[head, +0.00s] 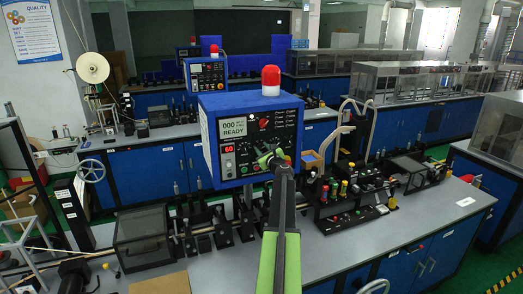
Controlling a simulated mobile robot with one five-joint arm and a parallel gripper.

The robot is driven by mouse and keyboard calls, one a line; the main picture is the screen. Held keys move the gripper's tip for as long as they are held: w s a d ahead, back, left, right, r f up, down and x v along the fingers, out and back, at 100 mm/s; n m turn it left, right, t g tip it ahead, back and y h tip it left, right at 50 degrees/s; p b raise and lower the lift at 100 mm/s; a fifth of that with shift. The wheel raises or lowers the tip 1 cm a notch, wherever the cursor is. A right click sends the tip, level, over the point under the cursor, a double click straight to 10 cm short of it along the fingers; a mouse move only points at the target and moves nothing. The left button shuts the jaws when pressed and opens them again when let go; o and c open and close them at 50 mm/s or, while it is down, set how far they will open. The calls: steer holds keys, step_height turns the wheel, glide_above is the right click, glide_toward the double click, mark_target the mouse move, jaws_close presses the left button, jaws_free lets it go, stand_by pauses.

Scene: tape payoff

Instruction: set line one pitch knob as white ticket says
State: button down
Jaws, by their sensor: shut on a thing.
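The blue control box (250,137) stands at the centre, above the near bench. Its grey screen (233,122) reads "000" and "READY", and a small red display below reads 60. My gripper (268,157) is at the lower right part of the panel, shut on what looks like a panel knob, mostly hidden by the jaws. I cannot tell which knob it is. A small white card (466,202) lies at the right of the bench, too small to read.
A red beacon (271,80) sits on the box. A dark covered box (142,235) stands left on the bench (330,262), and a black fixture with coloured knobs (345,205) stands right. A second line with a white reel (93,68) is behind. The front right bench top is clear.

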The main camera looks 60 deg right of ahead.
steer(key=shift+w+n, duration=0.1)
steer(key=shift+n, duration=0.3)
steer(key=n, duration=0.3)
steer(key=shift+a+n, duration=0.1)
steer(key=shift+n, duration=0.3)
steer(key=n, duration=0.3)
steer(key=shift+f+n, duration=0.1)
steer(key=shift+n, duration=0.2)
steer(key=n, duration=0.3)
steer(key=shift+n, duration=0.3)
steer(key=n, duration=0.3)
steer(key=shift+f+n, duration=0.1)
steer(key=shift+n, duration=0.2)
steer(key=n, duration=1.1)
steer(key=shift+f+n+b, duration=0.2)
steer(key=shift+n+b, duration=0.1)
steer(key=shift+b, duration=0.1)
